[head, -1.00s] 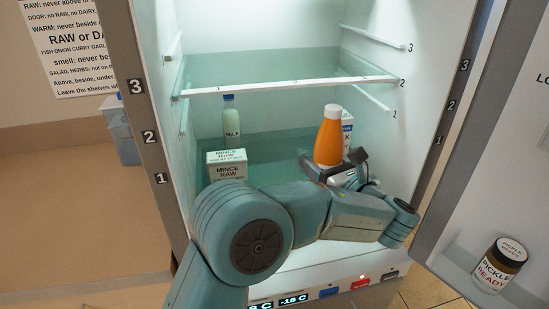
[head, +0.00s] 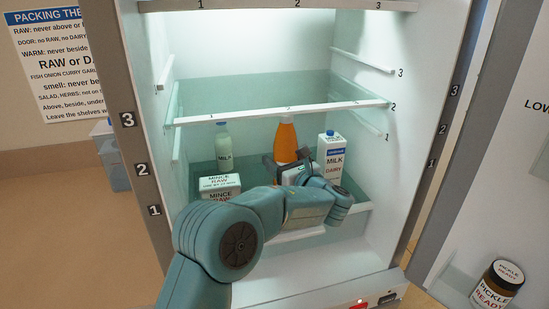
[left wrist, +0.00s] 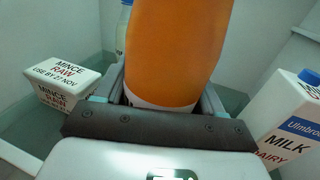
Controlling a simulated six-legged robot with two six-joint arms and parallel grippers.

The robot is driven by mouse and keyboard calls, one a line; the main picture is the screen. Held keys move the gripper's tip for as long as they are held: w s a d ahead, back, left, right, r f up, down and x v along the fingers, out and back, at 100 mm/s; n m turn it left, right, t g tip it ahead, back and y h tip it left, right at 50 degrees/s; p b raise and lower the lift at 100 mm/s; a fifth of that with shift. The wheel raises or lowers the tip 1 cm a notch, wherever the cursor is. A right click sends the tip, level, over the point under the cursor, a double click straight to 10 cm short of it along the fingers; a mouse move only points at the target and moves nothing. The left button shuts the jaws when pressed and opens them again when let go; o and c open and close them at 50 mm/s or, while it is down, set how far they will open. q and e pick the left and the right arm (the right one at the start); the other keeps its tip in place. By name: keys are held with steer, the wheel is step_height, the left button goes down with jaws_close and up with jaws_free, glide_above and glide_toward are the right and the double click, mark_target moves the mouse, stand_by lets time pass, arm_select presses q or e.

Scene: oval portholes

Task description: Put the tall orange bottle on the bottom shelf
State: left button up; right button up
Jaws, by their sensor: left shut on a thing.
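The tall orange bottle (head: 286,142) is upright inside the fridge, between the lower shelf and the shelf above. My left gripper (head: 287,166) is shut on its lower part; the left wrist view shows the bottle (left wrist: 175,50) between the two fingers. Its cap is hidden at the upper shelf's front edge in the head view. The bottom shelf (head: 352,209) is glass with a pale front edge, partly hidden by my left arm. I cannot tell whether the bottle's base touches it. My right gripper is not in view.
A milk carton (head: 329,160) stands right of the bottle. A milk bottle (head: 223,148) and a raw mince box (head: 219,186) stand to the left. The upper shelf (head: 280,113) spans above. A pickle jar (head: 497,285) sits in the open door.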

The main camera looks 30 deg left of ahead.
arm_select(q)
steer(key=shift+w+a+r, duration=0.15)
steer(key=shift+w+a, duration=0.05)
steer(key=shift+a, duration=0.2)
steer(key=shift+w+a+f, duration=0.3)
steer(key=shift+a+f, duration=0.15)
steer(key=shift+a, duration=0.15)
steer(key=shift+w+a+f, duration=0.3)
steer(key=shift+a+f, duration=0.1)
steer(key=shift+a, duration=0.2)
steer(key=o, duration=1.6)
steer(key=shift+f, duration=0.2)
glide_toward(275, 158)
steer(key=w+f, duration=0.1)
steer(key=w+a+f, duration=0.1)
steer(key=w+f+b, duration=0.1)
steer(key=w, duration=0.1)
steer(key=shift+a+f, duration=0.3)
steer(key=shift+f, duration=0.1)
